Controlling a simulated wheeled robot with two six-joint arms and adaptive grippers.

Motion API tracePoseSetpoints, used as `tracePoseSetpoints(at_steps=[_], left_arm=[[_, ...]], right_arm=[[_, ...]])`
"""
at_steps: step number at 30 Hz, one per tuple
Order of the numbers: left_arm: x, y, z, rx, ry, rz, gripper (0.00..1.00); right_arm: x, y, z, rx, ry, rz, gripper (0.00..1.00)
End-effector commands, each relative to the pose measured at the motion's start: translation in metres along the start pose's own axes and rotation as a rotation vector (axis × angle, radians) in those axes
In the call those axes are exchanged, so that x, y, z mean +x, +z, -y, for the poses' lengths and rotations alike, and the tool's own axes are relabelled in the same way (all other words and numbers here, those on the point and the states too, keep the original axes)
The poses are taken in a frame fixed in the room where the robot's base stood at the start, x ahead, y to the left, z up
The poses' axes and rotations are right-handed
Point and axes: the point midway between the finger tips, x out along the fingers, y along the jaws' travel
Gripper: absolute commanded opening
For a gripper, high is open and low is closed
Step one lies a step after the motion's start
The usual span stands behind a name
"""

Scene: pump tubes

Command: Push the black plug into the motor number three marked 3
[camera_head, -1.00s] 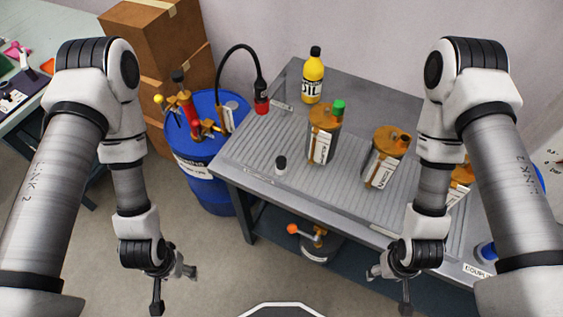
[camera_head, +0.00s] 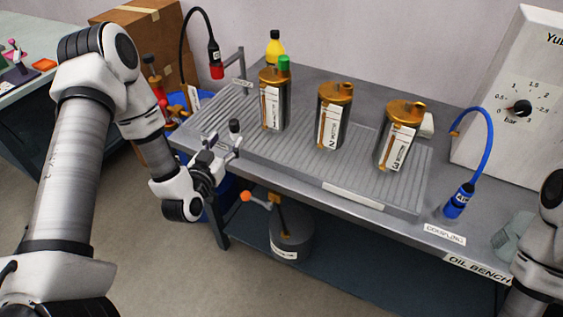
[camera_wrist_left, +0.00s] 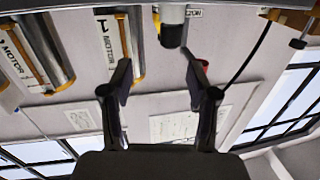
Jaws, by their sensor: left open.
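The black plug (camera_head: 235,126), a small dark-topped piece with a pale body, stands near the left front of the ribbed bench tray. My left gripper (camera_head: 222,146) is open beside it, its fingers close to the plug. In the left wrist view the plug (camera_wrist_left: 172,32) shows just past the spread fingertips (camera_wrist_left: 158,80), toward the right finger; I cannot tell whether they touch it. My right gripper is out of view.
Motor 2 (camera_head: 334,115) and motor 1 (camera_head: 273,98), which has a green plug, stand left of motor 3. A blue coupling on a hose (camera_head: 460,200) and a gauge panel (camera_head: 515,100) are at right. The tray front (camera_head: 290,160) is clear.

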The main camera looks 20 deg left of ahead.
Motion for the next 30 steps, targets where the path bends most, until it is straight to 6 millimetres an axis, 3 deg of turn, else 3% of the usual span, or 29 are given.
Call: tracePoseSetpoints(at_steps=[1, 4, 8, 21, 28, 30], left_arm=[[0.003, 0.015, 0.010, -0.015, -0.026, -0.021, 0.60], [0.005, 0.013, 0.018, -0.029, -0.047, -0.041, 0.60], [0.017, 0.007, 0.018, -0.026, -0.046, -0.050, 0.60], [0.082, 0.004, 0.013, -0.028, -0.045, -0.046, 0.60], [0.085, 0.005, 0.013, -0.030, -0.045, -0.043, 0.60], [0.085, 0.005, 0.013, -0.030, -0.045, -0.043, 0.35]], right_arm=[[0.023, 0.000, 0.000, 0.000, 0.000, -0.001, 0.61], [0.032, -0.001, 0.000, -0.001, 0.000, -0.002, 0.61], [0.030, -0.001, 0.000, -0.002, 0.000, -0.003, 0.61], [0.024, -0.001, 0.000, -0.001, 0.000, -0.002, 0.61], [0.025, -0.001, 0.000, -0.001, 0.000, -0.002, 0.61], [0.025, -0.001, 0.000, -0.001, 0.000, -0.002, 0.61]])
